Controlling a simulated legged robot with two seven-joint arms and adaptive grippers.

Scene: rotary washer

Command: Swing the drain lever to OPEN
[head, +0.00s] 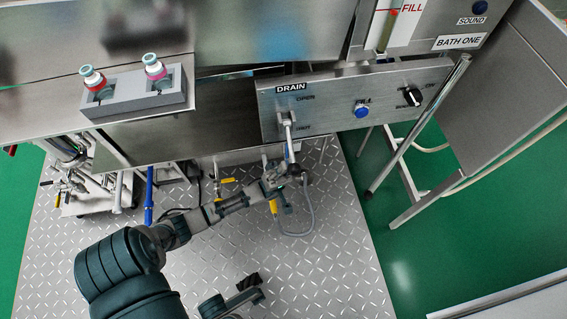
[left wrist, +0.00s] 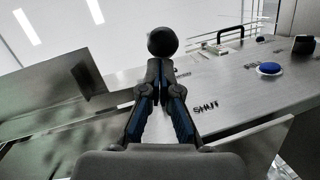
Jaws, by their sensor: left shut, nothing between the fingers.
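The drain lever (head: 287,133) is a pale handle on the steel panel under the DRAIN label. It points down from its pivot, beside the lower label, and away from the OPEN label (head: 305,98) above. My left gripper (head: 286,165) is at the lever's lower end in the head view. In the left wrist view its fingers (left wrist: 159,75) are closed together with nothing seen between them. A dark ball (left wrist: 162,42) shows just beyond the fingertips; I cannot tell whether they touch it. The SHUT label (left wrist: 206,107) is to their right.
The steel panel (head: 330,108) also carries a blue button (head: 362,108) and a black rotary knob (head: 412,97). A grey box with two capped bottles (head: 135,92) is at the upper left. Pipes and valves stand below on the diamond-plate floor (head: 330,240).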

